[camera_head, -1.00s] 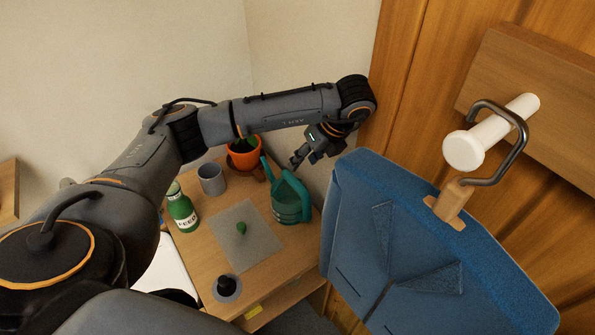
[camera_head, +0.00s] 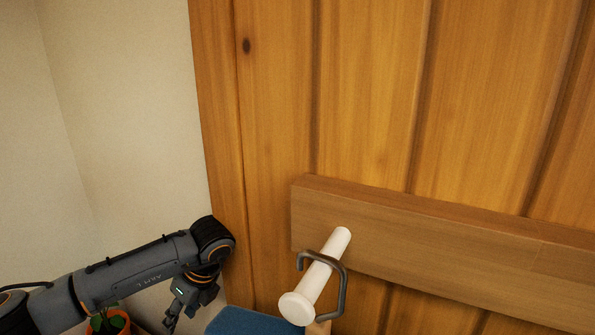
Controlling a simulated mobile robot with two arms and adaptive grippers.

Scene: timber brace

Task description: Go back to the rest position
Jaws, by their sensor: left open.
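My left gripper (camera_head: 180,312) is at the bottom left of the head view, hanging down from the end of my left arm. It is open and I see nothing between its fingers, though their lower part is near the picture's bottom edge. It is to the left of the blue hanging thing. My right gripper is not in view.
A white peg (camera_head: 318,280) sticks out from a wooden rail (camera_head: 420,235) on the plank wall (camera_head: 370,90). A metal hook (camera_head: 341,285) hangs on it, with the blue thing (camera_head: 250,322) below. An orange pot (camera_head: 118,321) with a plant is behind my left arm.

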